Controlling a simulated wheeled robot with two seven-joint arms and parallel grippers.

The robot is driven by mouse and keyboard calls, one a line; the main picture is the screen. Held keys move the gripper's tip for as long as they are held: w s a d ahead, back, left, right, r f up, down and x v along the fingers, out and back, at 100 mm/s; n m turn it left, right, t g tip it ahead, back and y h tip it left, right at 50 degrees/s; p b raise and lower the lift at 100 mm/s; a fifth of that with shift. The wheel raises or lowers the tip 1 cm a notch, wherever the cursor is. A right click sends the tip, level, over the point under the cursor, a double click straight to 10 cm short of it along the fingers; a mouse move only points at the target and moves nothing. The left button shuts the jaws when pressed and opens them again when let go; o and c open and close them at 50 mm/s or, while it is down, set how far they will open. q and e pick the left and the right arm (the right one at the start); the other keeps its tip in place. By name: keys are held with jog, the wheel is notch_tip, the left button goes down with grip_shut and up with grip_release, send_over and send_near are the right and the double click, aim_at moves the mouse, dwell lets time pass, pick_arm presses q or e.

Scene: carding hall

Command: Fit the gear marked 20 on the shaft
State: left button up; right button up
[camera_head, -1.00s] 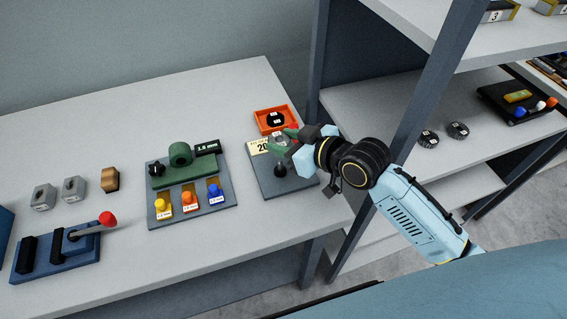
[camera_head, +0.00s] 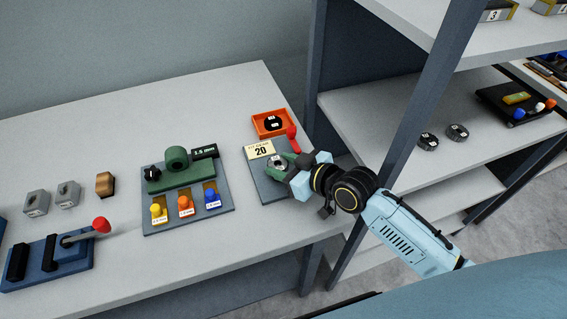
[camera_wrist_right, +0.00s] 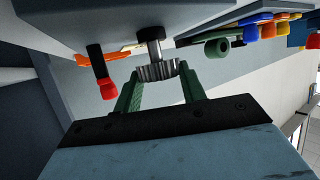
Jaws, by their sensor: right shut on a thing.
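A metal gear (camera_head: 276,162) is between the green fingers of my right gripper (camera_head: 287,165), which is shut on it. It also shows in the right wrist view (camera_wrist_right: 156,71). The gear is at the shaft (camera_wrist_right: 151,34), which stands on a grey board (camera_head: 269,188). The gear hides the shaft's end, so I cannot tell how far it is on. A card reading 20 (camera_head: 260,150) stands at the board's back left. The gear's own mark is unreadable. My left gripper is out of view.
A red-handled lever (camera_head: 293,138) stands close to my right gripper. An orange tray (camera_head: 256,128) with a dark round part lies behind. A green fixture (camera_head: 178,177) with coloured knobs is left. Two gears lie on the shelf (camera_head: 375,105), beyond a rack post (camera_head: 408,125).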

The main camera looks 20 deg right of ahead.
jog(key=shift+f, duration=0.3)
jog(key=o, duration=1.1)
jog(key=shift+r, duration=0.3)
jog(key=v, duration=0.4)
jog(key=p+v, duration=0.1)
jog(key=v, duration=0.7)
jog(key=shift+r, duration=0.3)
